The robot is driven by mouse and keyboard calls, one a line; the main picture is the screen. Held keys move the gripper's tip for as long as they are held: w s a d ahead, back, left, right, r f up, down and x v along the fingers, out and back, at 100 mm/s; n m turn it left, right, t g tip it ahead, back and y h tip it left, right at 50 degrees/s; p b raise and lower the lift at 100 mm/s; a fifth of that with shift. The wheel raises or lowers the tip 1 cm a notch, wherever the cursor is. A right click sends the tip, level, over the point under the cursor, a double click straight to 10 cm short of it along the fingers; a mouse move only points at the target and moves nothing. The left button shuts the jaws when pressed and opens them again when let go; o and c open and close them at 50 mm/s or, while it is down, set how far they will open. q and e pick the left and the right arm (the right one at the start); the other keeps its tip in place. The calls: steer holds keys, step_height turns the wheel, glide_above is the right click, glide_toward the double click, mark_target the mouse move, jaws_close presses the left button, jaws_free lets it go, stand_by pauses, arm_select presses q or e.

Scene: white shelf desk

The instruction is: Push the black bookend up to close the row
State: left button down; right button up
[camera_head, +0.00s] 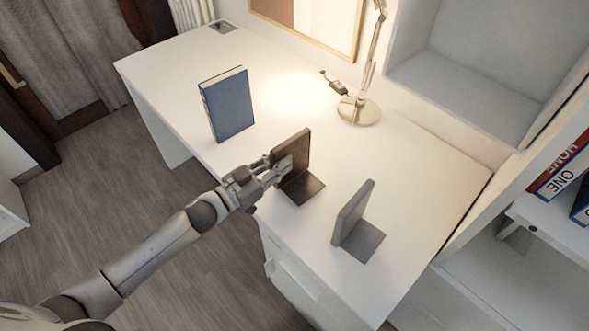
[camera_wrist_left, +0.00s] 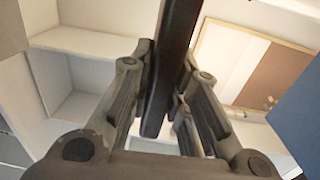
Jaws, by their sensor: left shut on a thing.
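The black bookend (camera_head: 301,187) stands upright near the front edge of the white desk, its dark upright plate rising from a flat dark base. My left gripper (camera_head: 284,167) is shut on its upright plate. In the left wrist view the dark plate of the black bookend (camera_wrist_left: 174,60) runs between the two fingers. A blue book (camera_head: 229,106) stands upright to the left of the bookend, with a gap of bare desk between them. It also shows at the right edge of the left wrist view (camera_wrist_left: 298,112). My right gripper is not in view.
A grey bookend (camera_head: 351,212) stands to the right of the black one, apart from it. A desk lamp (camera_head: 359,110) stands at the back. A shelf unit with binders (camera_head: 560,165) is at the right. The white desk (camera_head: 425,165) is mostly clear.

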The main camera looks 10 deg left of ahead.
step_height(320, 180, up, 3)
steer(key=p, duration=0.2)
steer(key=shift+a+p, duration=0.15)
steer(key=shift+p, duration=0.15)
